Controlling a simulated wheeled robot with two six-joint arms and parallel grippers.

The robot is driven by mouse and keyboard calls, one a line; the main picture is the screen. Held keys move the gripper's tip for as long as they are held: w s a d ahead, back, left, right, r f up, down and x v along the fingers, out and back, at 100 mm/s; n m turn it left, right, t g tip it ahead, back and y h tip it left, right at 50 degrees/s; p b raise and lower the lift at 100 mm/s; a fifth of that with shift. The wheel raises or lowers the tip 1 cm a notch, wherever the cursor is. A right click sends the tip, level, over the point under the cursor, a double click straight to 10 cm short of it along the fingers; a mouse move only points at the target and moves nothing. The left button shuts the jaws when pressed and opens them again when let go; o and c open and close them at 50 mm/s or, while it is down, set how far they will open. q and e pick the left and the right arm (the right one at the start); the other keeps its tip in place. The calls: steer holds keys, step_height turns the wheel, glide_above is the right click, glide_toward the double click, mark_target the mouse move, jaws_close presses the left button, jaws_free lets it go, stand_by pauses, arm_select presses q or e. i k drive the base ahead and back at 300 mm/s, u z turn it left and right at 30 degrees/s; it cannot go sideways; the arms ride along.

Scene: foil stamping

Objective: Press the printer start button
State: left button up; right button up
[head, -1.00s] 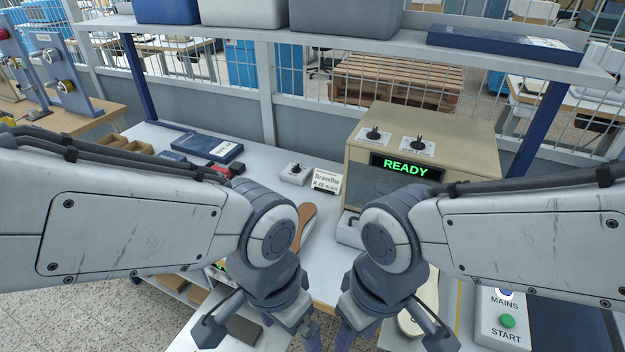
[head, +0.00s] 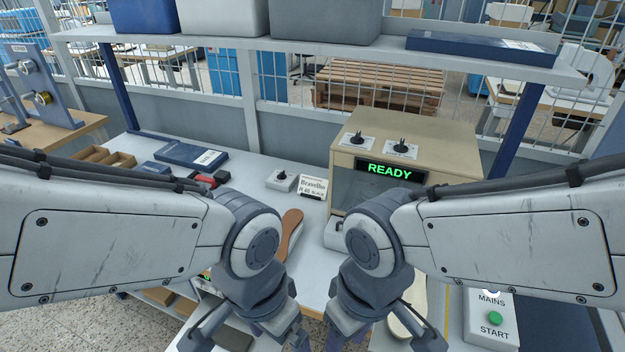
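The beige printer (head: 440,155) stands at the right of the bench and its display reads READY in green (head: 390,169). A green round button (head: 495,318) marked START sits on a pale control box (head: 478,333) at the lower right, with MAINS written above it. My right gripper (head: 340,345) points down at the bottom middle, left of the START button and apart from it. My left gripper (head: 275,346) points down beside it at the bottom edge. The fingertips of both are cut off or hidden, so their opening cannot be told.
A blue book-like box (head: 190,155) lies at the left. A shelf with bins (head: 330,58) spans the back.

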mark_target(495, 318)
steer(key=z, duration=1.25)
steer(key=i, duration=0.4)
steer(key=z, duration=0.05)
